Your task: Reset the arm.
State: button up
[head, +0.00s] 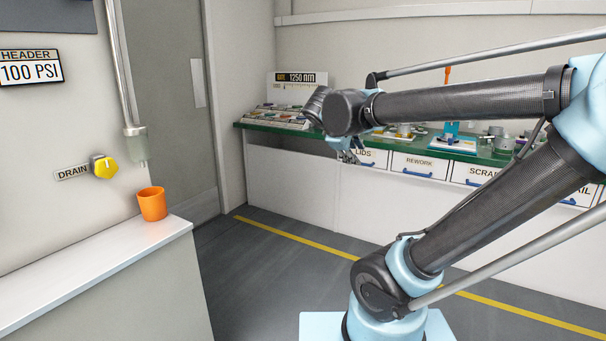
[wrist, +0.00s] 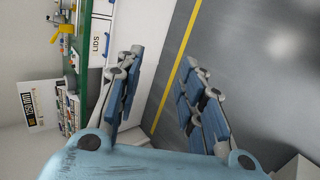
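My arm crosses the right half of the head view, folded, with its upper link reaching left toward the green workbench. My gripper (head: 350,152) shows small in the head view at the end of the arm, in front of the bench, partly hidden by the wrist. In the wrist view my gripper (wrist: 160,95) has its two blue-padded fingers spread wide apart. Nothing is between them; bare floor and the white bench front show through the gap. The gripper appears clear of the bench and touches nothing that I can see.
A green-topped workbench (head: 291,132) with labelled drawers runs along the back wall, with several parts on it. An orange cup (head: 152,204) stands on a white counter (head: 95,270) at left, below a yellow drain knob (head: 104,167). The grey floor (head: 270,275) between is clear.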

jog(key=s+d+f+m+g+y, duration=0.1)
jog(key=s+f+m+g+y, duration=0.2)
jog(key=s+f+m, duration=0.3)
jog(key=s+d+f+m+g+y, duration=0.2)
jog(key=s+f+m, duration=0.3)
jog(key=s+f, duration=0.8)
notch_tip(320, 180, down, 3)
jog(key=shift+d+f+m+g+y, duration=0.15)
jog(key=shift+d+m+g+y, duration=0.1)
jog(key=shift+m+g+y, duration=0.2)
jog(key=shift+a, duration=0.1)
